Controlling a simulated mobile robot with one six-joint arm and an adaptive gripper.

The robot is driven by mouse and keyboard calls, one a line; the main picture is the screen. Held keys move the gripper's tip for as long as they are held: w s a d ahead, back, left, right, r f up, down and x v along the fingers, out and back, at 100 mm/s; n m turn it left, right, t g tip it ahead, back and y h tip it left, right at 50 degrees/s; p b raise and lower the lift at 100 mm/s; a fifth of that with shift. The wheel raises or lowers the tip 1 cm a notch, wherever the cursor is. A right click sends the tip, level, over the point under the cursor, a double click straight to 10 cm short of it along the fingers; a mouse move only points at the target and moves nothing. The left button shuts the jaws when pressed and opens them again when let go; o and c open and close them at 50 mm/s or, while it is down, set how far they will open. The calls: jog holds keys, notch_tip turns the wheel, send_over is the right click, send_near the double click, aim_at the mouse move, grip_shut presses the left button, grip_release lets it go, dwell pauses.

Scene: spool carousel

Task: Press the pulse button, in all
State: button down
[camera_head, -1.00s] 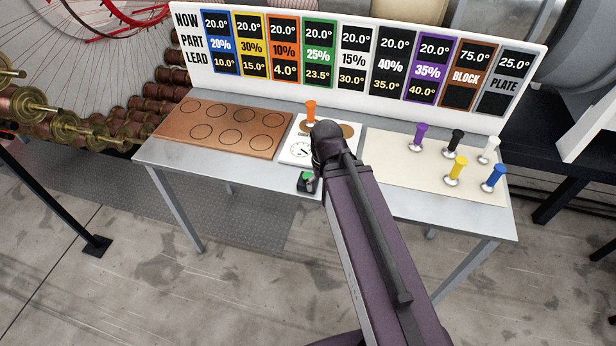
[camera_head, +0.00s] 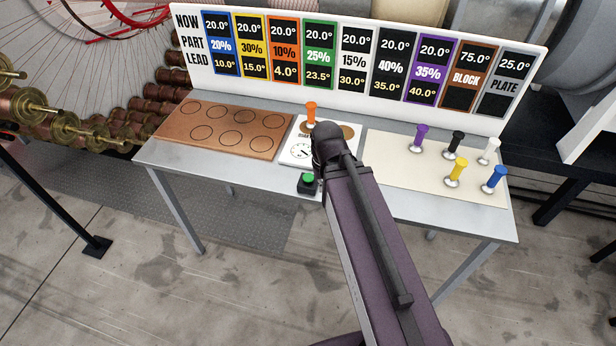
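The pulse button (camera_head: 308,179) is a green cap on a small black box at the front edge of the table, left of my arm. Its green top shows clear of my arm. My gripper (camera_head: 319,172) is mostly hidden behind the end of my own arm, just to the right of the button. Only a dark sliver of it shows, so I cannot see whether its fingers are open or shut, or whether it touches the box.
A white panel with a dial (camera_head: 300,151) and an orange peg (camera_head: 311,112) stands behind the button. A brown board with circles (camera_head: 235,129) lies left. A cream board (camera_head: 400,174) with several coloured pegs lies right. A sign board (camera_head: 188,55) stands behind.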

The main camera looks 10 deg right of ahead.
jog(key=shift+f, duration=0.1)
dwell(0.7)
notch_tip(320, 180, down, 6)
jog(key=b, duration=0.6)
dwell(0.4)
